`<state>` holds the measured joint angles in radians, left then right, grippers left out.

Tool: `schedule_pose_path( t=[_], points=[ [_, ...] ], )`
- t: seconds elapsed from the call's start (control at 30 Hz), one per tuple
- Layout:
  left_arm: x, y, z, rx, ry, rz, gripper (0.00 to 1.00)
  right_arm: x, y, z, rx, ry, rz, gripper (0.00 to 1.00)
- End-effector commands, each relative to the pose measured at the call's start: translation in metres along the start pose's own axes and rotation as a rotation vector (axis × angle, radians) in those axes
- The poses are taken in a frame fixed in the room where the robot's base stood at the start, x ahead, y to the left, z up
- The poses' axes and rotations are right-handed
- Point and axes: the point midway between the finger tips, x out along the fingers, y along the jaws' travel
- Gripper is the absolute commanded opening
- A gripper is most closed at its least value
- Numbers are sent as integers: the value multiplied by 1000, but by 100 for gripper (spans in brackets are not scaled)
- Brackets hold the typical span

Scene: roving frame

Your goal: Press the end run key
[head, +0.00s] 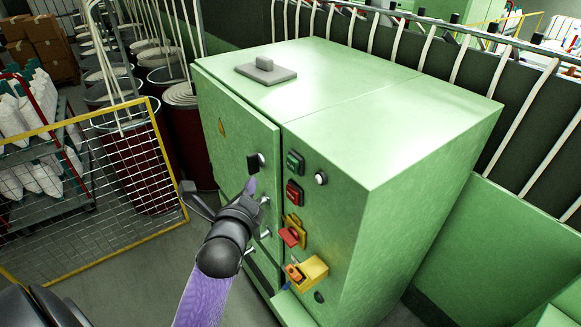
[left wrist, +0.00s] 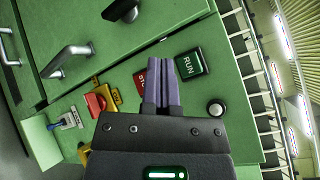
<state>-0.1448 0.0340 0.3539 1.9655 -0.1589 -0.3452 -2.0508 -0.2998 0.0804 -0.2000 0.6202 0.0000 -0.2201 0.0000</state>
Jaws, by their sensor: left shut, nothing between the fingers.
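A green RUN key (head: 294,162) and a red key (head: 294,192) sit one above the other on the front of the green cabinet (head: 345,215). A pale round button (head: 320,178) sits beside them. The left wrist view shows the RUN key (left wrist: 189,64), the red key (left wrist: 140,82) partly hidden behind my fingers, and the round button (left wrist: 216,109). No key reads "end run" legibly. My left gripper (head: 250,187) is shut and empty, its purple fingertips in front of the cabinet, left of the keys in the head view. Contact cannot be told. My right gripper is not in view.
Below the keys are a red switch on a yellow plate (head: 292,232) and a yellow box with an orange part (head: 309,270). Door handles stick out by my gripper. A yellow-framed mesh gate (head: 98,185) stands left. A grey block (head: 265,70) lies on top.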

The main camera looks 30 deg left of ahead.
Motion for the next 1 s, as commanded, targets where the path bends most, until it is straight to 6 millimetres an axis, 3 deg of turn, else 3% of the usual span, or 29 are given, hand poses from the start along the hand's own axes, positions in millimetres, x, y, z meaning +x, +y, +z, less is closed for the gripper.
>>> schedule_pose_path(
  t=[0.2, 0.4, 1.0],
  points=[
    [24, -14, -20, -5, 0, -1, 0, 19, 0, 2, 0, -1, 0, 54],
    [40, -28, -30, -3, 1, 0, 0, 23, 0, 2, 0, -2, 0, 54],
    [46, -34, -34, -1, 1, 0, 0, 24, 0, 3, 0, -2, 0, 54]
  ],
)
